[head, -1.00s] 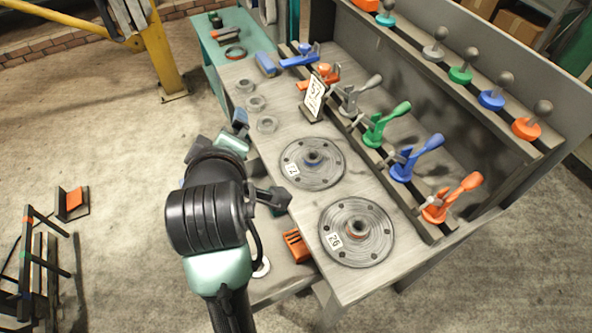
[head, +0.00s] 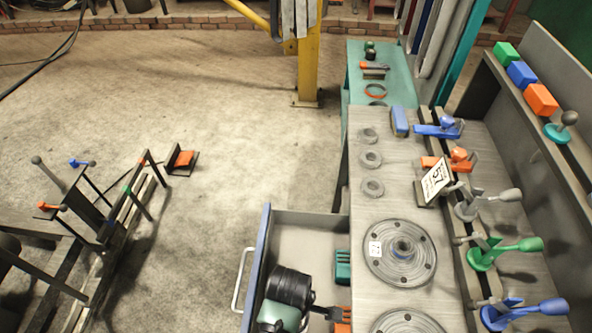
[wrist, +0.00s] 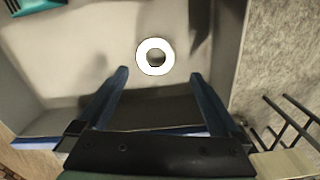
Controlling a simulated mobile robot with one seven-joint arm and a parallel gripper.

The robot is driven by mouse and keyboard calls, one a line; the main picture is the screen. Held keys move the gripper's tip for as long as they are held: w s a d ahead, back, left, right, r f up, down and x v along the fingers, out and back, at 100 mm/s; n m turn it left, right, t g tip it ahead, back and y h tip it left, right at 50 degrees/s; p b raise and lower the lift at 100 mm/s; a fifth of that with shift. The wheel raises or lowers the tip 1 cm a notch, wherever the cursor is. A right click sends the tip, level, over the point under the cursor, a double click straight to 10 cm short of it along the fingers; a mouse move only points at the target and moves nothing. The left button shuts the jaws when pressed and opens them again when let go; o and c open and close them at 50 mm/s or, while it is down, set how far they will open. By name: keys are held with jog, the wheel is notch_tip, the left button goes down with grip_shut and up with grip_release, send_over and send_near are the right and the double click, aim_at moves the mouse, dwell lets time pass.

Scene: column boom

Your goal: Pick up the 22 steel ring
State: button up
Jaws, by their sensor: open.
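A pale flat ring (wrist: 155,57) with a dark hole lies on the floor of the open drawer (head: 312,240) in the wrist view. I see no number on it, and it does not show in the head view now. My gripper (wrist: 159,76) is open and empty. Its two fingers point towards the ring, which shows just beyond and between their tips; the gap in height is unclear. In the head view my wrist is over the drawer's near part. Several grey rings, one of them here (head: 371,159), lie on the bench; their numbers cannot be read.
The drawer's walls and blue-edged front (head: 256,262) surround my gripper. A teal block (head: 343,267) lies in the drawer. The bench (head: 395,205) carries large round plates (head: 400,253) and coloured toggle clamps.

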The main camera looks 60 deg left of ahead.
jog(key=shift+w+a+f, duration=0.1)
jog(key=shift+w+f, duration=0.1)
jog(key=shift+f, duration=1.15)
jog(key=shift+w+a+f, duration=0.1)
jog(key=shift+w+f, duration=0.05)
jog(key=shift+f, duration=1.2)
grip_shut()
